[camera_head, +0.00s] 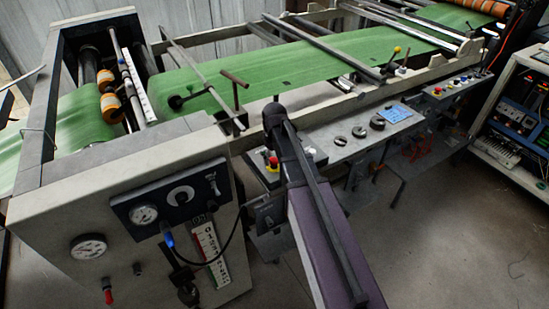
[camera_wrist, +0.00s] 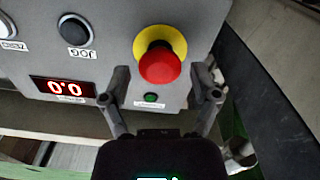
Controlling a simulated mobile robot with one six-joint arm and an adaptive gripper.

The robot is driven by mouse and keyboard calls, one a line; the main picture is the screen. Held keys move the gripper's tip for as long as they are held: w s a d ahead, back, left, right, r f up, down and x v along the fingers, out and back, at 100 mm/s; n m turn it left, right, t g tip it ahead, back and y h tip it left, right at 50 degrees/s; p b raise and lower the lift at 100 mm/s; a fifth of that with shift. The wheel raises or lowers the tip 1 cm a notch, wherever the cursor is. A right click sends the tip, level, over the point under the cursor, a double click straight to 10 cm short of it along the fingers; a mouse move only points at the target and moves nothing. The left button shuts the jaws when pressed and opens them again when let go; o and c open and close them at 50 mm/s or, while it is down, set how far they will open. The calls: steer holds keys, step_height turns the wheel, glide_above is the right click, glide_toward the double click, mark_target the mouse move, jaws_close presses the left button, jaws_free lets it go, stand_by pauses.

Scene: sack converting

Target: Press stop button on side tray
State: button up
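A red mushroom button on a yellow collar (camera_wrist: 160,66) sits on a grey control panel (camera_wrist: 120,35) in the wrist view. In the head view a small red button with yellow (camera_head: 272,161) shows at the left end of the side tray (camera_head: 325,150), beside my arm. My gripper (camera_wrist: 163,82) is open in the wrist view, with nothing between its fingers. Its two fingers point at the panel, one on each side below the red button. I cannot tell whether they touch the panel. In the head view my arm hides the gripper.
The panel also has a black JOG button (camera_wrist: 75,30), a red display reading 0.0 (camera_wrist: 64,88) and a small green button (camera_wrist: 151,97). The tray carries several dark round parts and a blue sheet (camera_head: 395,114). Green web (camera_head: 310,65) runs behind. A gauge cabinet (camera_head: 120,210) stands left.

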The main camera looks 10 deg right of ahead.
jaws_close()
steer(key=shift+s+f+b, duration=0.1)
steer(key=shift+f+b, duration=0.4)
steer(key=shift+b, duration=0.05)
steer(key=shift+o, duration=2.3)
jaws_free()
steer(key=shift+r, duration=0.2)
